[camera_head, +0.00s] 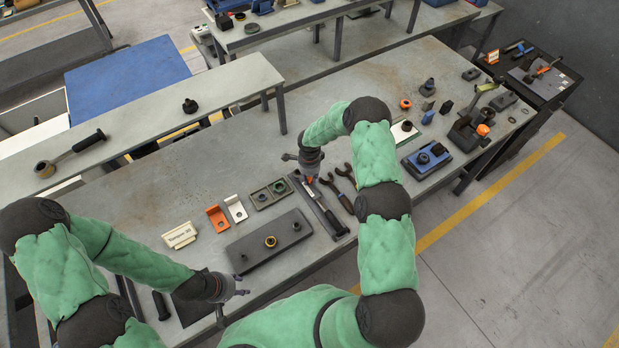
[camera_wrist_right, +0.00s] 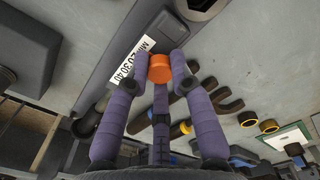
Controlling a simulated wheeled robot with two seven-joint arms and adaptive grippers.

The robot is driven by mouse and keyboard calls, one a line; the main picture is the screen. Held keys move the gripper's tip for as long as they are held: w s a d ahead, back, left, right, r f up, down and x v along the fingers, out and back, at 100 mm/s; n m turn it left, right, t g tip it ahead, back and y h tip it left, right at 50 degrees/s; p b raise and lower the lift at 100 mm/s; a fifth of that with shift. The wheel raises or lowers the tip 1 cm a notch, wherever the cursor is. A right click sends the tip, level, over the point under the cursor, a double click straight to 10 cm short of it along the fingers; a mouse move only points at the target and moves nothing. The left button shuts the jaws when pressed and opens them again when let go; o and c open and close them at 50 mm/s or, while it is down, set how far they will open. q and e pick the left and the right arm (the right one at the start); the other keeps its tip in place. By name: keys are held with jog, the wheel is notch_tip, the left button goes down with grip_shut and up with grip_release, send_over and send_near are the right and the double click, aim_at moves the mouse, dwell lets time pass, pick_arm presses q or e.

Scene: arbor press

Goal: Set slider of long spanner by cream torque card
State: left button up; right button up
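The long spanner (camera_head: 325,212) lies on the grey bench in the head view, with a dark handle at its near end. Its orange slider (camera_wrist_right: 160,68) sits beside a white printed scale (camera_wrist_right: 132,60) in the right wrist view; part of the print is hidden. My right gripper (camera_head: 309,176) is over the spanner's far part, its purple fingertips (camera_wrist_right: 160,58) closed in on both sides of the slider, apparently touching it. The cream torque card (camera_head: 179,235) stands to the left; its lettering is too small to read surely. My left gripper (camera_head: 236,297) is empty, fingers spread, near the bench's front edge.
Two dark open-ended spanners (camera_head: 340,188) lie just right of the long spanner. A dark plate with a brass ring (camera_head: 270,241), an orange bracket (camera_head: 217,217) and a white bracket (camera_head: 235,208) lie left. A blue fixture (camera_head: 426,159) stands right.

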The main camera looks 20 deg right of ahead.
aim_at(314, 188)
grip_shut()
jog(key=shift+s, duration=0.1)
pick_arm(q)
jog(key=shift+f+b, duration=0.45)
pick_arm(e)
jog(key=shift+s+d+f, duration=0.1)
jog(key=shift+s, duration=0.4)
pick_arm(q)
jog(key=shift+f+b, duration=0.5)
pick_arm(e)
jog(key=shift+s+d, duration=0.15)
jog(key=shift+s, duration=0.85)
jog(key=o, duration=0.9)
grip_release()
jog(key=shift+c, duration=0.2)
